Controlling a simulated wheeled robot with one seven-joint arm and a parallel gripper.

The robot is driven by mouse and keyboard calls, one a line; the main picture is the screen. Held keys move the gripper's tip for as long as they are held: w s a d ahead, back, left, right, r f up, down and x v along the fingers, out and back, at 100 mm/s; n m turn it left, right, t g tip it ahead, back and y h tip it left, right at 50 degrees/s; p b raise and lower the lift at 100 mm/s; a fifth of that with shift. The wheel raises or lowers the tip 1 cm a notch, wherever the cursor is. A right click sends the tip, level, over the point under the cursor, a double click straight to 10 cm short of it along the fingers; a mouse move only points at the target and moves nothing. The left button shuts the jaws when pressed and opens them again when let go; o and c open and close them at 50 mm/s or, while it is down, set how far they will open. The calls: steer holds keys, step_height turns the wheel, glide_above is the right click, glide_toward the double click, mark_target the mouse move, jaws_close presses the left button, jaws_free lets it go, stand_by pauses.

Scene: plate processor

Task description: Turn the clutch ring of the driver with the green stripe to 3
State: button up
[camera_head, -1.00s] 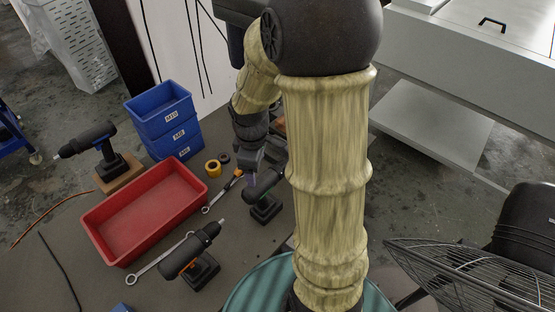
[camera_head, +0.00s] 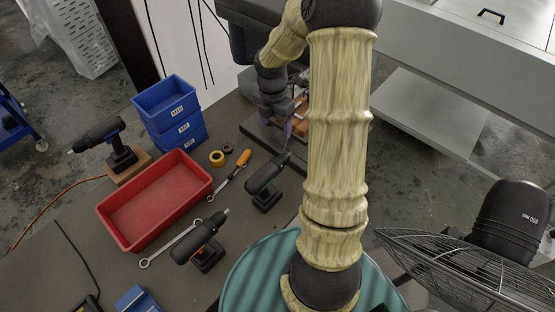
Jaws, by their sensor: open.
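Three dark drivers stand on the grey table. The one nearest my gripper (camera_head: 288,132) shows a faint green mark near its handle; this driver (camera_head: 264,179) stands upright with its nose toward the upper right. Its clutch ring is too small to read. My gripper is open and lies just beyond the driver's nose, above it and apart from it as far as I can tell. My arm hides part of the area right of it. A driver with an orange mark (camera_head: 200,243) stands at the front. Another driver (camera_head: 103,139) stands on a wooden block at the left.
A red tray (camera_head: 155,201) lies between the drivers, with stacked blue bins (camera_head: 170,113) behind it. An orange-handled tool (camera_head: 241,160), a yellow ring (camera_head: 217,158) and a wrench (camera_head: 160,252) lie nearby. A dark plate with brown blocks (camera_head: 262,133) is behind my gripper. A fan (camera_head: 455,265) stands right.

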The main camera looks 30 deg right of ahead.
mark_target(278, 159)
steer(key=f+p, duration=0.1)
steer(key=f, duration=0.4)
steer(key=f+p, duration=0.1)
steer(key=f, duration=0.5)
steer(key=s+f+p, duration=0.1)
steer(key=f, duration=0.5)
steer(key=shift+d+f+p, duration=0.2)
steer(key=shift+p, duration=0.1)
steer(key=c, duration=1)
